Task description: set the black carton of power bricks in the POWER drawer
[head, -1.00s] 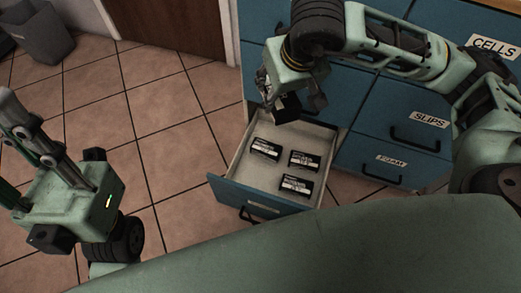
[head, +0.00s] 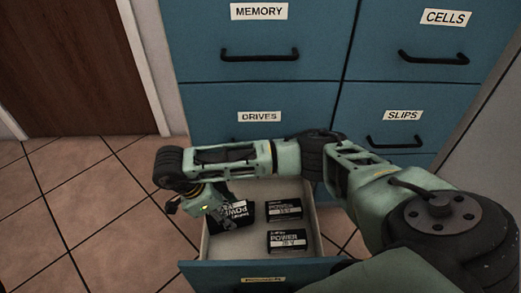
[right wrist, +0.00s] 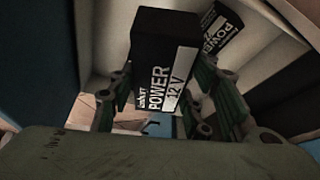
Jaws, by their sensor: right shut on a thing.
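The POWER drawer (head: 225,272) is pulled out at the bottom of the head view; its own label is too small to read surely. My right gripper (head: 218,203) is over the drawer's left part. In the right wrist view it is shut on a black carton (right wrist: 155,60) marked POWER 12 V, with fingers on both sides. In the head view a tilted black carton (head: 240,211) shows at the fingers, partly covered; I cannot tell whether it is the held one. Whether the held carton touches the drawer floor is unclear. My left gripper is out of view.
Two more black POWER cartons (head: 285,210) (head: 288,241) lie in the drawer's right half. Another carton (right wrist: 222,28) shows behind the held one. Shut drawers marked DRIVES (head: 230,135) and SLIPS (head: 440,125) stand above. Tiled floor is clear at left.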

